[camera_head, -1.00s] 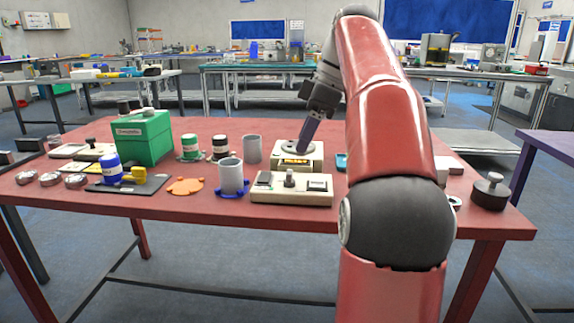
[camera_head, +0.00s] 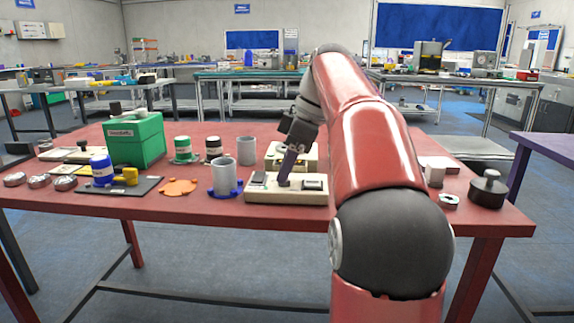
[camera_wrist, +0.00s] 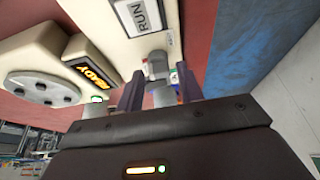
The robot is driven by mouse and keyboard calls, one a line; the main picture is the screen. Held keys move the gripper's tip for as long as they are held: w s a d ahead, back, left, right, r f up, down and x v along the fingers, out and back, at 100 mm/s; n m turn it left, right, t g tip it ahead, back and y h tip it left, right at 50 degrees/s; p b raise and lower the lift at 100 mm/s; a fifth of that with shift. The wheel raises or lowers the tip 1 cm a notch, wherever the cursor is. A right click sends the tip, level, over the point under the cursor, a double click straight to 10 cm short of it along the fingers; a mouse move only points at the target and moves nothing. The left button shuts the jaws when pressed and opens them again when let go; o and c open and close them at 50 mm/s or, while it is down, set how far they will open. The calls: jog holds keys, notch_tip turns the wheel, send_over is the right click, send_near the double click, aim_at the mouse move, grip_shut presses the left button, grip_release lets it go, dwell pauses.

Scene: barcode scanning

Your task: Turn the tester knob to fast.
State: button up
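The cream box (camera_head: 262,194) stands at the front edge of the red table. In the wrist view the cream box (camera_wrist: 110,25) carries a RUN label (camera_wrist: 146,14). A grey knob (camera_wrist: 157,66) stands on it. My gripper (camera_head: 285,181) points down at the middle of this box and hides the knob in the head view. In the wrist view my gripper (camera_wrist: 160,92) has its two fingers apart, one on each side of the knob, with narrow gaps showing. The knob's setting cannot be read.
A second cream device (camera_wrist: 30,65) with a round grey plate and a READY display sits close behind. A grey cup (camera_head: 227,178) in a blue holder is left of the box. A green box (camera_head: 134,140), jars and a dark weight (camera_head: 488,190) stand elsewhere on the table (camera_head: 200,226).

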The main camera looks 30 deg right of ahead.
grip_shut()
jog(key=shift+m, duration=0.3)
jog(key=m, duration=0.2)
jog(key=m+t+h, duration=0.1)
jog(key=m, duration=0.1)
jog(key=shift+s+a+t, duration=0.1)
jog(key=shift+a+t, duration=0.05)
jog(key=shift+t, duration=0.15)
jog(key=m+h+p, duration=0.1)
jog(key=m+h, duration=0.1)
jog(key=m, duration=0.2)
jog(key=shift+a+m, duration=0.1)
jog(key=shift+m, duration=0.3)
jog(key=m+h+p, duration=0.1)
jog(key=m, duration=0.1)
jog(key=m+h+p, duration=0.1)
jog(key=m, duration=0.2)
jog(key=shift+a+r, duration=0.1)
jog(key=shift+a, duration=0.05)
jog(key=shift+m+h+p, duration=0.5)
jog(key=shift+m+p, duration=0.05)
jog(key=shift+m, duration=1.15)
